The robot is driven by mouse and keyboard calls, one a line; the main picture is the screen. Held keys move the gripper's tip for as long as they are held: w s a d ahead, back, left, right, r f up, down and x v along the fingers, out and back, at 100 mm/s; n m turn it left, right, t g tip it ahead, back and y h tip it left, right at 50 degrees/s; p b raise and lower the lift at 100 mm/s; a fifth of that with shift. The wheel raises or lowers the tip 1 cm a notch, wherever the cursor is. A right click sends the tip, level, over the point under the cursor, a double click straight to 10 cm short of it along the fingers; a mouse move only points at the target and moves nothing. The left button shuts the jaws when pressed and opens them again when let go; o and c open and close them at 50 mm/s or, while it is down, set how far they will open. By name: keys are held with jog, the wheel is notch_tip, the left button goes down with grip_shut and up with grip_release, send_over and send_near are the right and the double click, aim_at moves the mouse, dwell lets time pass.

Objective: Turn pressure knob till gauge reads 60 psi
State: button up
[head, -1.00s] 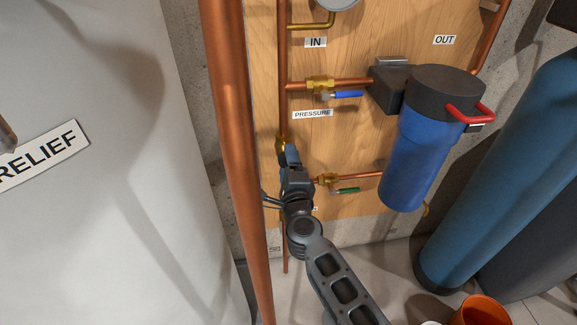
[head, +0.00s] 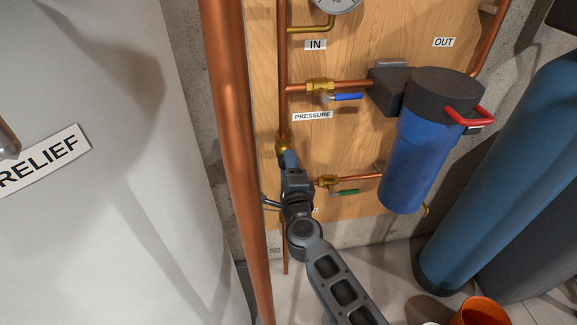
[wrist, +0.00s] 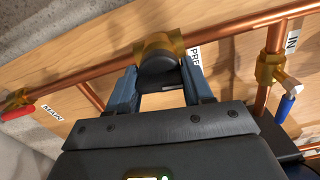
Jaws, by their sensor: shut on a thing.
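The pressure knob (wrist: 158,70) is a dark round cap on a brass body (wrist: 156,46) in the copper pipe. In the wrist view my gripper (wrist: 160,76) has one blue finger on each side of it and is shut on it. In the head view the brass body (head: 283,145) shows just above my gripper (head: 288,158), which hides the knob. The gauge (head: 335,4) is cut off by the top edge; only its lower rim and part of its lettering show, so its reading cannot be seen. The PRESSURE label (head: 312,116) is right of the pipe.
A thick copper pipe (head: 236,150) stands close left of my gripper. A blue-handled valve (head: 343,97), a green-handled valve (head: 345,191) and a blue filter housing (head: 413,160) are to the right. A red handle (wrist: 17,112) by the MAIN label (wrist: 53,115) shows in the wrist view.

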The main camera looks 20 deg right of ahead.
jog(key=n+p, duration=0.3)
jog(key=shift+r, duration=0.15)
jog(key=shift+n+p, duration=1.45)
jog(key=shift+n, duration=0.95)
jog(key=shift+f, duration=0.2)
jog(key=o, duration=1)
jog(key=shift+p+v, duration=1.05)
jog(key=shift+v, duration=2.85)
